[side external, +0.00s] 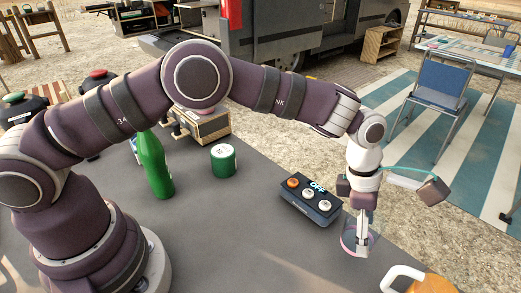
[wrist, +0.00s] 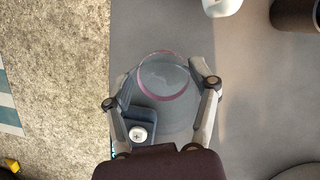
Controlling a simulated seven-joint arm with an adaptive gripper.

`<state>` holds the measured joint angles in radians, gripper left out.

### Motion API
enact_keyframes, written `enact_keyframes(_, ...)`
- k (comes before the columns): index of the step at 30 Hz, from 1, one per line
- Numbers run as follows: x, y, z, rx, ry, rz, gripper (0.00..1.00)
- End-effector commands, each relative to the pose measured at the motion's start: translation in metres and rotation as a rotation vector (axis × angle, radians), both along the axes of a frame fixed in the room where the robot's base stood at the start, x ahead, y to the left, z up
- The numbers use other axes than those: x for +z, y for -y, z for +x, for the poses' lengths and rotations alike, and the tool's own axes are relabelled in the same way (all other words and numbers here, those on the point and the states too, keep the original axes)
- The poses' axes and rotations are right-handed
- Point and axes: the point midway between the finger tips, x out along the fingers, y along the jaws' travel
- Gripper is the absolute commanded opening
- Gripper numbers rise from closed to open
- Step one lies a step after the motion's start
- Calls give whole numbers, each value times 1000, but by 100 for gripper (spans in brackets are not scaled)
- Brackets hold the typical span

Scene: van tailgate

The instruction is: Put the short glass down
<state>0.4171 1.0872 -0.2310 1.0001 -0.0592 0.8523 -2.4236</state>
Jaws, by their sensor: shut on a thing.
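The short glass is clear with a pinkish tint at its rim. It shows low at the right in the side external view (side external: 348,241) and, from above, between the fingers in the wrist view (wrist: 166,75). My gripper (side external: 362,238) is shut on it, with one finger on either side in the wrist view (wrist: 168,88). The glass is at the grey tabletop (side external: 250,235), near its edge. I cannot tell whether its base touches the surface. The fingers partly hide the glass in the side external view.
A dark control box (side external: 310,203) with knobs and an "OFF" display stands just left of the glass. A green bottle (side external: 153,165) and green can (side external: 222,160) stand farther left. An orange item with a white handle (side external: 430,284) is at the lower right.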

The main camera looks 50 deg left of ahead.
Motion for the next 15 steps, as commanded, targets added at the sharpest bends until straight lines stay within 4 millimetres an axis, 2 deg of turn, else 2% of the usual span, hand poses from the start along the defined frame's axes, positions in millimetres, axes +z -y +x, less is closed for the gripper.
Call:
enact_keyframes(3,-23,0,0,-1,-2,3,22)
enact_keyframes(5,-30,0,0,0,-1,2,22)
enact_keyframes(15,-34,0,0,0,0,-1,22)
